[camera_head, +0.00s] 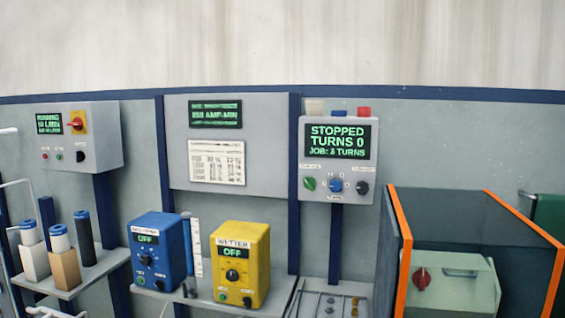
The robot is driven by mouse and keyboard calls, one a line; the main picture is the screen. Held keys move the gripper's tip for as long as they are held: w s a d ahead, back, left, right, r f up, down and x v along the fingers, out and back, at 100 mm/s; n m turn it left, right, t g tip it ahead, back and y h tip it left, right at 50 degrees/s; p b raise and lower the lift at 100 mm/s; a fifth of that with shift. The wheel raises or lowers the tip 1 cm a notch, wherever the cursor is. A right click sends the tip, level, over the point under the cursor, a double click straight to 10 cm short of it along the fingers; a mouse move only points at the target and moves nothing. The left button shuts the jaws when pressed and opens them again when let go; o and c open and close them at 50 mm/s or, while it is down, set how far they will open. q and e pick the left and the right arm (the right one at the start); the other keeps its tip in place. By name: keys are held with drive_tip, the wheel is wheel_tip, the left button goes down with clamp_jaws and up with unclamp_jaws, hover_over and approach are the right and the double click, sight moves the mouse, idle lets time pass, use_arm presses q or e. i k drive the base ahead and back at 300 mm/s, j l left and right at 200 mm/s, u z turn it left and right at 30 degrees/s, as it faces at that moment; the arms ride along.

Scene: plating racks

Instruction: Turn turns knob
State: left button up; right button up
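A grey control box (364,150) stands on a dark blue post right of the middle. Its green-lit screen (338,141) reads "STOPPED", "TURNS 0" and "JOB: 3 TURNS". Below the screen is a row of controls: a green one (310,184) at left, a blue knob (335,185) in the middle and a black knob (362,188) at right. The labels around them are small; the one under the blue knob seems to read "TURNS". Neither of my grippers is in view.
A blue box (155,252) and a yellow box (240,264), both showing "OFF", stand on a shelf left of the control box. An orange-edged guard (404,262) surrounds a pale green machine (452,283) at right. Another grey box (98,138) hangs at far left.

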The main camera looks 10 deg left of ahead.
sight(334, 185)
drive_tip(key=z, duration=1.4)
drive_tip(key=j+u, duration=0.2)
drive_tip(key=u, duration=0.2)
drive_tip(key=i+j+u, duration=0.1)
drive_tip(key=u, duration=0.3)
drive_tip(key=i+j+u, duration=0.1)
drive_tip(key=j+u, duration=0.2)
drive_tip(key=u, duration=0.15)
